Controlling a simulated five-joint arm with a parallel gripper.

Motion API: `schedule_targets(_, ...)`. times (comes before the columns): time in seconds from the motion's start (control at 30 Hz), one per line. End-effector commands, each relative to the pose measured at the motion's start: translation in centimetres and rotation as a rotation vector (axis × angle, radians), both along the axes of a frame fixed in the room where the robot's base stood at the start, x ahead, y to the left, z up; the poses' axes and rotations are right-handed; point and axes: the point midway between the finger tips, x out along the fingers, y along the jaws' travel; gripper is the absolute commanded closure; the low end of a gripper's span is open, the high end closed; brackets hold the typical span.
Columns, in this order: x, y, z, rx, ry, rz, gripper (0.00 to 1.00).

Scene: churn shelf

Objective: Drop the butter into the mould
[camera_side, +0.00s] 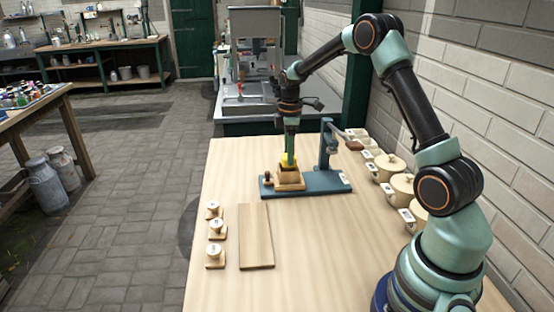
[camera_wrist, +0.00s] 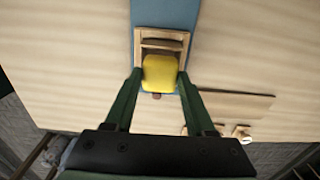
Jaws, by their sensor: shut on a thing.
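The yellow butter (camera_side: 287,160) is between the fingers of my gripper (camera_side: 289,150), which points straight down in the side view. In the wrist view the butter (camera_wrist: 160,72) is held between the two green fingertips of my gripper (camera_wrist: 158,82). The wooden mould (camera_side: 290,182) sits on a blue base (camera_side: 322,184) on the table. The butter is over the mould, covering part of its opening in the wrist view (camera_wrist: 163,40). I cannot tell whether its lower end is inside the mould.
A blue post with a lever (camera_side: 326,145) rises from the base right of the mould. Several lidded pots (camera_side: 389,168) line the wall. A wooden board (camera_side: 256,236) and small wooden stamps (camera_side: 216,229) lie at front left. The front middle table is clear.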

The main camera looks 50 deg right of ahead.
Motion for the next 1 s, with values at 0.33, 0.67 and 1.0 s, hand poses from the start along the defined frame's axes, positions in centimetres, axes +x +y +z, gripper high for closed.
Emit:
schedule_targets(0.33, 0.0, 0.0, -0.1, 0.000, 0.000, 0.000, 0.94)
schedule_targets(0.67, 0.0, 0.0, -0.8, 0.000, 0.000, 0.000, 0.94)
schedule_targets(1.0, 0.0, 0.0, -1.5, 0.001, 0.001, 0.000, 0.94)
